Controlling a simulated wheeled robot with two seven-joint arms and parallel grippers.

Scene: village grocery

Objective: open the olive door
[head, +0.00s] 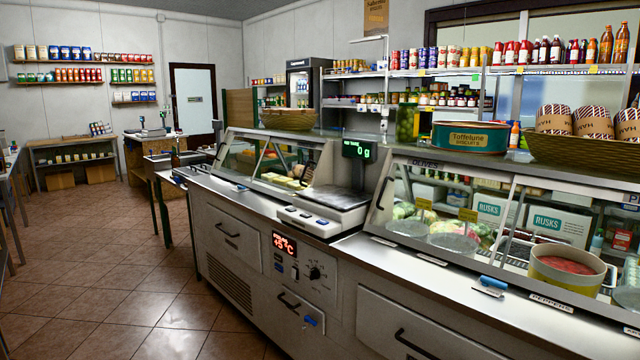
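The olive door is the slanted glass pane (440,190) in the right-hand section of the deli counter, under a label reading "OLIVES" (425,163). A dark curved handle (383,192) stands at its left edge. The pane appears shut across the front of the case. Bowls and green produce show blurred behind the glass. Neither of my grippers is in view.
A scale (335,197) stands left of the olive section. A blue-handled tool (493,282) lies on the steel ledge before the glass. A round tin (470,137) and a wicker basket (585,152) stand on top. Tiled floor is clear at left.

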